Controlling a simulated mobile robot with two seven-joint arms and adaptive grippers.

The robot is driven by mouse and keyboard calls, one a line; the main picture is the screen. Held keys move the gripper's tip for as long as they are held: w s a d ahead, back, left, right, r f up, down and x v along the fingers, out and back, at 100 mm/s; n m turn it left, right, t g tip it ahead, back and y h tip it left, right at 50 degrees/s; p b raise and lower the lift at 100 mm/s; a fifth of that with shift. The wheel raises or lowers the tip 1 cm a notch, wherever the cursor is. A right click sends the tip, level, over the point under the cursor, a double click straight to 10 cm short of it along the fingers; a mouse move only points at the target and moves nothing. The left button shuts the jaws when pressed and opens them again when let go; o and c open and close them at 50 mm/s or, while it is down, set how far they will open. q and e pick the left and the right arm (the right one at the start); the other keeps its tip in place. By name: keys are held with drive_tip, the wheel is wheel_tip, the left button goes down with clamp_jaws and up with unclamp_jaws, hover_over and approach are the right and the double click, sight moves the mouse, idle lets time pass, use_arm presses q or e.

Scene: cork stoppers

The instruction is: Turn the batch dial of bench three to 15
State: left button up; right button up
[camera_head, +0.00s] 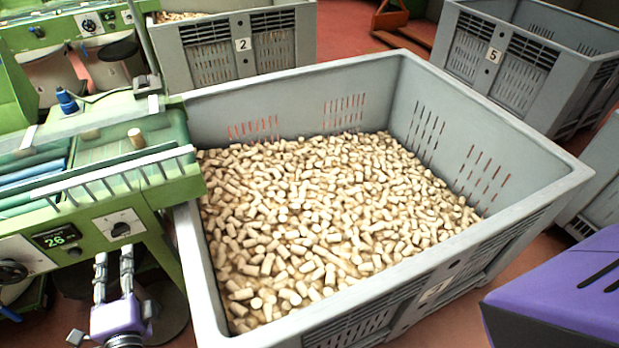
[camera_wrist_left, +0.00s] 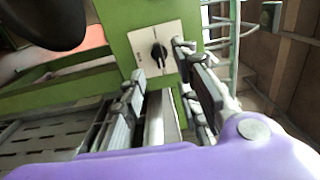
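A black dial knob (camera_head: 120,229) sits on a white square plate on the front of the green bench (camera_head: 152,209) at the left. In the left wrist view the knob (camera_wrist_left: 159,51) stands nearly upright on its plate, whose marks are too small to read. A display (camera_head: 60,238) left of it shows green digits that look like 26. My left gripper (camera_head: 113,262) is open and empty, just below and in front of the dial, apart from it. In the wrist view its fingers (camera_wrist_left: 165,92) are spread, with the knob beyond the gap. My right gripper is out of view.
A big grey crate (camera_head: 490,226) full of corks stands close right of the bench. Crates marked 2 (camera_head: 280,50) and 5 (camera_head: 515,75) stand behind. A black handwheel (camera_head: 12,271) is left of the display. Another green bench (camera_head: 35,37) is at upper left.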

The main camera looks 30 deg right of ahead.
use_arm(q)
drive_tip(key=s, duration=0.3)
drive_tip(key=shift+s, duration=0.35)
drive_tip(key=shift+a, duration=0.1)
